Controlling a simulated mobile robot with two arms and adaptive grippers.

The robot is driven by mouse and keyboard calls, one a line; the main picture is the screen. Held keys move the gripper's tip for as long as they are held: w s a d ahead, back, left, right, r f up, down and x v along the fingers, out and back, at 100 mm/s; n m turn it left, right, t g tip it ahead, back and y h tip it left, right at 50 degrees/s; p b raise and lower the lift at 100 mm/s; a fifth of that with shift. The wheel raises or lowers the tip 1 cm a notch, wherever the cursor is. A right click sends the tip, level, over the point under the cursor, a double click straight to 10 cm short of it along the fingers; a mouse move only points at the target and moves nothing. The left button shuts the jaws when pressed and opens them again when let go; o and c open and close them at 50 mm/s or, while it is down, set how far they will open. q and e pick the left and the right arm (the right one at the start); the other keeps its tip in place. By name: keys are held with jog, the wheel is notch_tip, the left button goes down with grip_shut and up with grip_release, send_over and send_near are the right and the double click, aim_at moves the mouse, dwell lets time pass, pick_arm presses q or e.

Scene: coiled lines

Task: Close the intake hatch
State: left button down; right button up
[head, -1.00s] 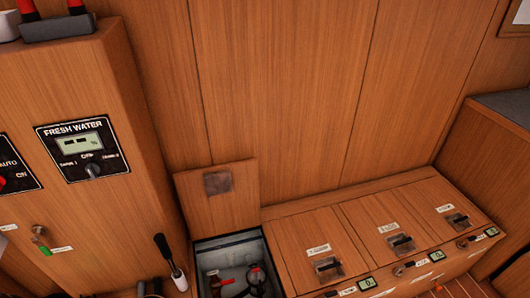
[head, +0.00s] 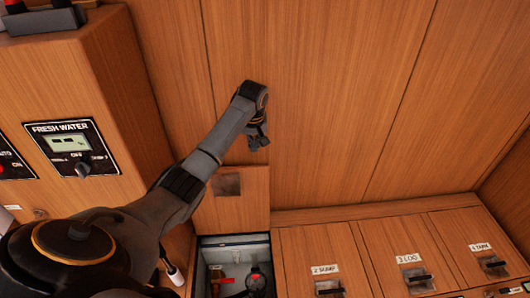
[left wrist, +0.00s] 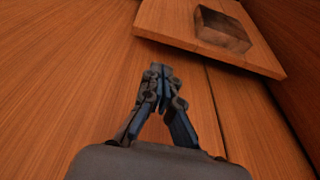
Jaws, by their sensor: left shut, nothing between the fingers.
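The intake hatch lid (head: 241,205) is a wooden panel with a dark square plate. It stands raised against the back wall, behind an open grey-lined compartment (head: 236,241). Inside the compartment are a red-handled fitting and a dark round one. My left gripper (head: 258,145) is shut and empty, above the lid's upper edge by the wall. In the left wrist view its fingertips (left wrist: 158,72) meet, and the lid (left wrist: 175,22) with its plate lies beyond them, apart from them. My right gripper is not in view.
Closed wooden lids marked bilge-like labels, with dark latches such as this one (head: 412,279), run to the right of the compartment. The fresh water panel (head: 72,148) is on the cabinet at left.

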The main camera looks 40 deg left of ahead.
aim_at(254, 166)
pick_arm(q)
jog(key=x, duration=0.3)
jog(key=shift+a, duration=0.2)
jog(key=x, duration=0.4)
jog(key=shift+w+f, duration=0.1)
jog(key=shift+f, duration=0.15)
jog(key=shift+b+x, duration=0.3)
jog(key=shift+x, duration=0.45)
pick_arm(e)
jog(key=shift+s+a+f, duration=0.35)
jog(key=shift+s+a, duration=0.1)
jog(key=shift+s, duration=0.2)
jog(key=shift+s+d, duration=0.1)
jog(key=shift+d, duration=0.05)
